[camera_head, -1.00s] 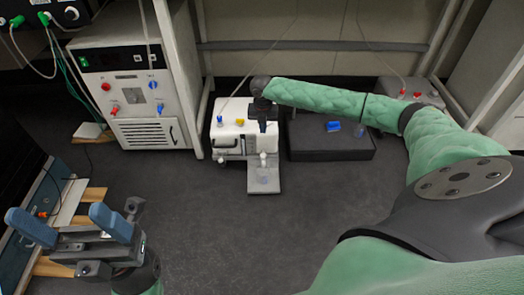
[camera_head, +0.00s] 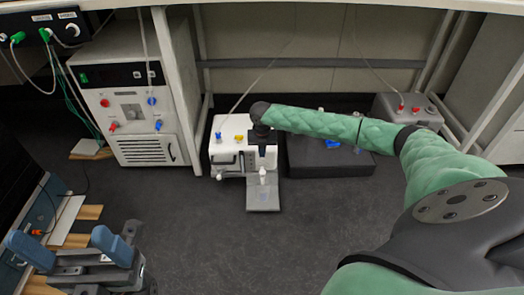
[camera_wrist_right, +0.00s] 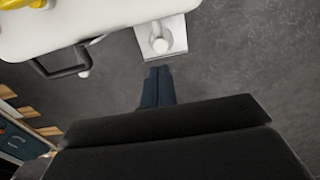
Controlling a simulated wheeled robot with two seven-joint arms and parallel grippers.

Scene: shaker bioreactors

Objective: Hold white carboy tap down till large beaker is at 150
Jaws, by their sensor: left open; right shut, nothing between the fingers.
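The white carboy (camera_head: 224,150) stands on the floor, with a blue and a yellow fitting on top. Its white tap (camera_head: 262,174) sticks out at the front over a light grey plate (camera_head: 263,201). The tap also shows in the right wrist view (camera_wrist_right: 161,40). I cannot clearly make out a beaker or its level. My right gripper (camera_wrist_right: 158,86) is shut and empty, its fingertips close to the plate's edge by the tap, with a visible gap to the tap. In the head view the dark right wrist hides part of the carboy. My left gripper (camera_head: 68,252) is open and empty, far left of the carboy.
A black box (camera_head: 325,160) stands right of the carboy with a small blue item on it. A white control unit (camera_head: 140,110) stands to the left. A shelf edge spans the top. The floor in front is clear.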

